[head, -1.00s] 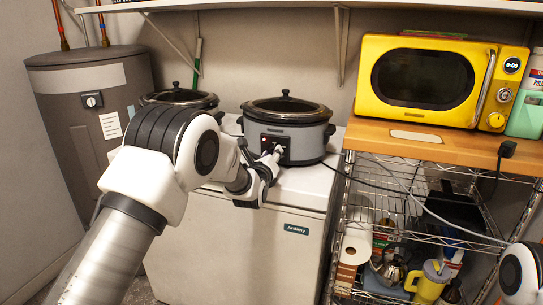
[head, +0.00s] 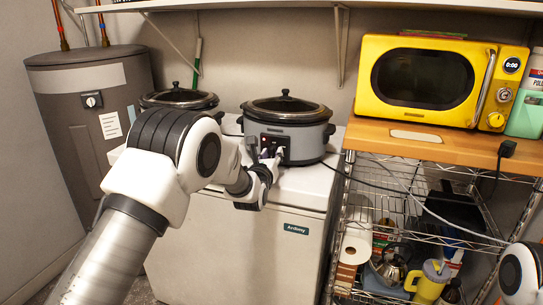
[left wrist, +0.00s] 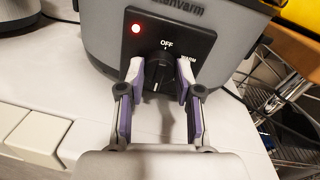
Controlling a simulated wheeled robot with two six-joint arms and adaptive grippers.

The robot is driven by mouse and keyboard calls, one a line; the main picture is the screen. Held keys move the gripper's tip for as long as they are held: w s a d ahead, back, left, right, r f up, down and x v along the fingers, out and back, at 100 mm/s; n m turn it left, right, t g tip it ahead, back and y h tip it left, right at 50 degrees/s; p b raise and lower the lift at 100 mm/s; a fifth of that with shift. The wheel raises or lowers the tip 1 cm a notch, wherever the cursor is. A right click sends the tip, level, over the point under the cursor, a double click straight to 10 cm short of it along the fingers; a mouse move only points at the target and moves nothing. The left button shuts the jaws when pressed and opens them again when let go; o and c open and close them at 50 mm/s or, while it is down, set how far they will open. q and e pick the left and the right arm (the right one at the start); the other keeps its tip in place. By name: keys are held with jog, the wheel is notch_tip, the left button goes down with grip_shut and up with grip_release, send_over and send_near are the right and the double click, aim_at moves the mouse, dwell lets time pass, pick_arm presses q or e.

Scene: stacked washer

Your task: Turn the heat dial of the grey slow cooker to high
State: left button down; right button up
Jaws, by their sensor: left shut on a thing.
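The grey slow cooker (head: 312,143) with a dark glass lid stands on the white appliance. Its black control panel (left wrist: 133,32) faces me in the left wrist view, with a lit red lamp, the word OFF above the dial and WARM to its upper right. The black heat dial (left wrist: 157,73) has a pale mark on its lower part. My left gripper (left wrist: 158,76) has its purple-padded fingers on both sides of the dial and is shut on it. In the head view my left gripper (head: 271,160) covers part of the panel.
A second slow cooker (head: 179,97) stands to the left, partly behind my arm. The white appliance (head: 260,240) has a bare strip in front. A yellow microwave (head: 440,82) sits on a wooden top over a wire rack (head: 400,175); a cable hangs there.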

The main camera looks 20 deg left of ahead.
pick_arm(q)
jog(key=c, duration=0.8)
grip_release()
jog(key=shift+o, duration=0.2)
jog(key=shift+s, duration=0.1)
jog(key=s, duration=1.1)
jog(key=shift+s+d, duration=0.35)
jog(key=shift+s, duration=0.05)
